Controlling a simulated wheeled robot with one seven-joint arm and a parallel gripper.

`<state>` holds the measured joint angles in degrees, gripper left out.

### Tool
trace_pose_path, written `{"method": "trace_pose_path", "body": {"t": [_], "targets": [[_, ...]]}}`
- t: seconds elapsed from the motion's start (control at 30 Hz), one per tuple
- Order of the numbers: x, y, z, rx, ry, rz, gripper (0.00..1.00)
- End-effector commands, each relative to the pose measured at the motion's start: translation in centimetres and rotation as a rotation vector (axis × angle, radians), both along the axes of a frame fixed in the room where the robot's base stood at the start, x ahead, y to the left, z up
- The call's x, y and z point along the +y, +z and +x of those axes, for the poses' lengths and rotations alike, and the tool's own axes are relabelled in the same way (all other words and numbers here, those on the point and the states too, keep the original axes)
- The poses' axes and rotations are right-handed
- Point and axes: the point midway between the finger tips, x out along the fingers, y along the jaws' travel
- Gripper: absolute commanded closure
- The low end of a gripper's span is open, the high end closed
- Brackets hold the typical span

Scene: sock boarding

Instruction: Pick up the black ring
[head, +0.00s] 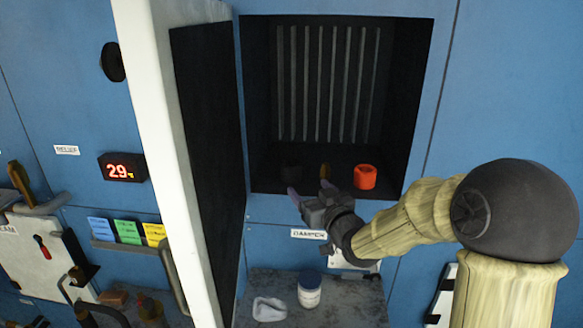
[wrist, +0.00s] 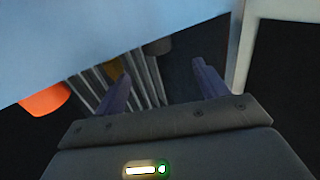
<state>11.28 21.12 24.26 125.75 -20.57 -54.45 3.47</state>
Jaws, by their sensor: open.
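A dark, ring-sized object, which looks like the black ring (head: 291,171), sits at the left of the floor of a dark square recess and barely stands out there. In the wrist view the dark grey object (wrist: 158,46) shows partly, beyond the fingertips and cut off by the blue panel edge. My gripper (head: 309,191) is open and empty at the front lower edge of the recess, apart from the ring. Its two purple fingers (wrist: 162,74) point toward the recess.
A brown-yellow object (head: 325,171) and an orange ring (head: 365,177) stand to the right in the recess (head: 418,100). An open door (head: 165,130) with a white edge stands at its left.

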Motion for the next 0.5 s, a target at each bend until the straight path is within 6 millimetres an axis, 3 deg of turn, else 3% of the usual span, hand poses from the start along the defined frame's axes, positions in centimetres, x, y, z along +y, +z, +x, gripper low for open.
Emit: {"method": "trace_pose_path", "body": {"t": [0.3,0.5], "targets": [[2.3,0.3,4.1,0.002,0.002,0.0,0.27],[2.9,0.1,5.4,0.001,0.0,0.0,0.27]]}}
